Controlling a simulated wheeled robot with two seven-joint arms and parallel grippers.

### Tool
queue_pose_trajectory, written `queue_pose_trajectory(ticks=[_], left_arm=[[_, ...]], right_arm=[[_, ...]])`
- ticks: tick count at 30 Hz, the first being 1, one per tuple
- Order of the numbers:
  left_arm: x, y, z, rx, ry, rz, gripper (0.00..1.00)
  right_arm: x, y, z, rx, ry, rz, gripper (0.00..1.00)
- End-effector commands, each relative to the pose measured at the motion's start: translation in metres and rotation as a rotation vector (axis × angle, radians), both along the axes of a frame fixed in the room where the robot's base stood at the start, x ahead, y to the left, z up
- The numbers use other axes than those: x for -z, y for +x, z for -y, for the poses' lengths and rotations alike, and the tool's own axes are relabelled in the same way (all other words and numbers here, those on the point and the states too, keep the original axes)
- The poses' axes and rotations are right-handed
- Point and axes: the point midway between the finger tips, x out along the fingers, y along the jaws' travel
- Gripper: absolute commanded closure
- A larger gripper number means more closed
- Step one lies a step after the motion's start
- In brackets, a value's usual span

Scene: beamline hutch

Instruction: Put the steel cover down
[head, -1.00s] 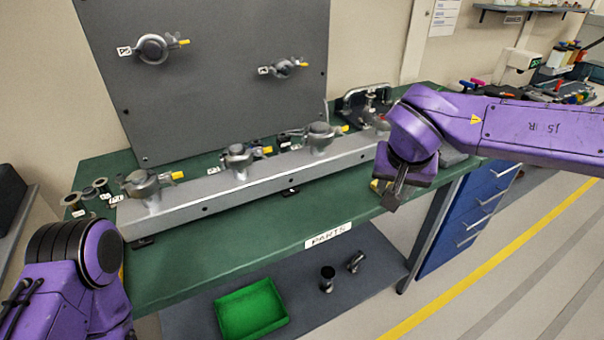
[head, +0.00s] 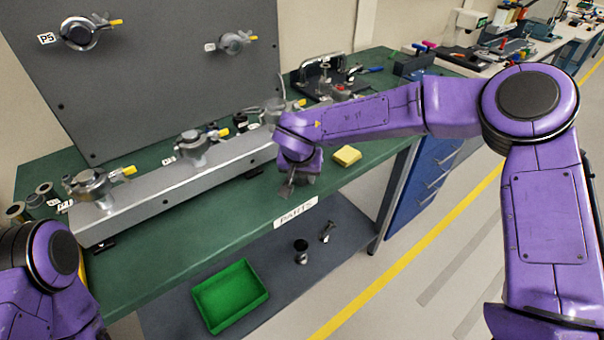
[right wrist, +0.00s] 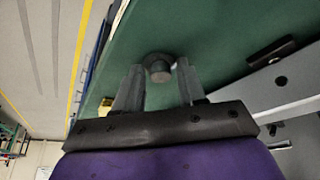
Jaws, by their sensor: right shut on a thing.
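In the right wrist view, my right gripper (right wrist: 159,72) has its two fingers on either side of a small round grey steel cover (right wrist: 158,66), holding it between the tips over the green bench top. In the head view, my right gripper (head: 287,187) points down near the front edge of the bench, in front of the grey rail and left of the yellow block. The cover is mostly hidden there by the gripper. I cannot tell whether it touches the bench. My left arm shows at the lower left, but its gripper is out of view.
A grey rail (head: 160,195) with clamped pipe fittings runs along the green bench (head: 190,232). A yellow block (head: 347,155) lies right of my gripper. A green tray (head: 230,296) and dark parts (head: 301,250) sit on the lower shelf. A grey panel stands behind.

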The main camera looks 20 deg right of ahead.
Motion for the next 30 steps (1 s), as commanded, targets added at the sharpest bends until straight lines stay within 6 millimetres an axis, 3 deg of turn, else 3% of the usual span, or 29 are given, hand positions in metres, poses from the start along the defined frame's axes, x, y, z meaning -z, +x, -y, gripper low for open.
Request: queue_pose_trajectory(ticks=[5, 6, 8, 18, 23, 30], left_arm=[[-0.003, 0.0, 0.0, 0.0, 0.0, 0.0, 0.57], [-0.002, 0.0, 0.0, 0.0, 0.0, 0.0, 0.57], [-0.002, 0.0, 0.0, 0.0, 0.0, 0.0, 0.57], [0.002, 0.0, 0.0, 0.0, 0.0, 0.0, 0.57], [0.001, 0.0, 0.0, 0.0, 0.0, 0.0, 0.57], [0.002, 0.0, 0.0, 0.0, 0.0, 0.0, 0.57]], right_arm=[[0.003, 0.0, 0.0, 0.0, 0.0, -0.002, 0.9], [0.003, 0.0, 0.0, 0.0, 0.0, -0.001, 0.5], [0.003, 0.0, 0.0, 0.0, 0.0, -0.001, 0.34], [0.0, 0.0, 0.0, 0.001, 0.0, 0.002, 0.34], [-0.03, -0.01, -0.005, 0.0, 0.002, 0.003, 0.34], [-0.086, -0.032, -0.015, -0.001, 0.0, 0.003, 0.34]])
